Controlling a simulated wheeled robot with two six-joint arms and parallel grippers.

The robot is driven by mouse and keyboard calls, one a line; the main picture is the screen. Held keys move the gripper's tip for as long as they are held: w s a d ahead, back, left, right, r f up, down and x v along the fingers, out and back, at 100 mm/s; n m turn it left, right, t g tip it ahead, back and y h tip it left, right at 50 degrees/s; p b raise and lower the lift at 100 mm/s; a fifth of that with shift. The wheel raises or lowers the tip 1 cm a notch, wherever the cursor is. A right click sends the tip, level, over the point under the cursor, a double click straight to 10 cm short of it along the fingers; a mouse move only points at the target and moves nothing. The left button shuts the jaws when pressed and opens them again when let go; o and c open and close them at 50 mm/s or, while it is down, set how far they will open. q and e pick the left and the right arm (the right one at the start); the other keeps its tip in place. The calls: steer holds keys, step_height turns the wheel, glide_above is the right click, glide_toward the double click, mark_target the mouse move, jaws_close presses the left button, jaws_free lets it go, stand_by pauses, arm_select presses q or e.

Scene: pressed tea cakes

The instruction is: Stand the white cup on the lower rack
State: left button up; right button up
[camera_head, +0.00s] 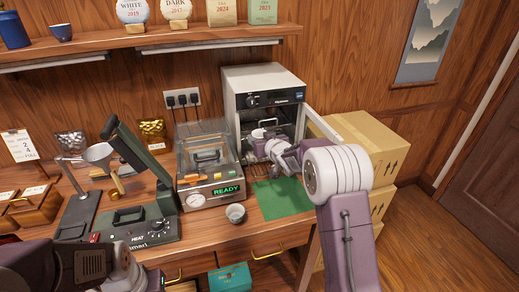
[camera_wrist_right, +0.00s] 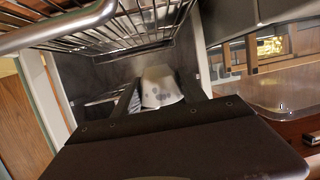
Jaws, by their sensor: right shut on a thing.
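The white cup (camera_wrist_right: 160,87), with greyish spots, sits between the two dark fingers of my right gripper (camera_wrist_right: 158,98) in the right wrist view. The gripper is shut on it. In the head view my right gripper (camera_head: 262,137) reaches into the front of the open white cabinet (camera_head: 268,80); a small white shape there may be the cup. A wire rack (camera_wrist_right: 145,22) shows above the cup in the right wrist view. I cannot tell which rack level it is, or whether the cup touches anything. My left gripper is not in view; only parts of my left arm show.
The cabinet door (camera_head: 314,123) stands open on the right, close beside my right arm. Cardboard boxes (camera_head: 368,135) stand beyond it. A green mat (camera_head: 283,198) lies in front. A small grey cup (camera_head: 236,212) and a press reading READY (camera_head: 208,165) stand to the left.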

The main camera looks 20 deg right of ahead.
step_height(320, 180, down, 4)
steer(key=shift+f+b, duration=0.15)
steer(key=shift+b, duration=0.2)
steer(key=shift+w+f, duration=0.25)
steer(key=shift+f, duration=0.2)
steer(key=shift+s, duration=0.1)
steer(key=o, duration=1.4)
steer(key=shift+f, duration=0.15)
steer(key=shift+c, duration=0.2)
steer(key=shift+r, duration=0.25)
steer(key=v, duration=1.2)
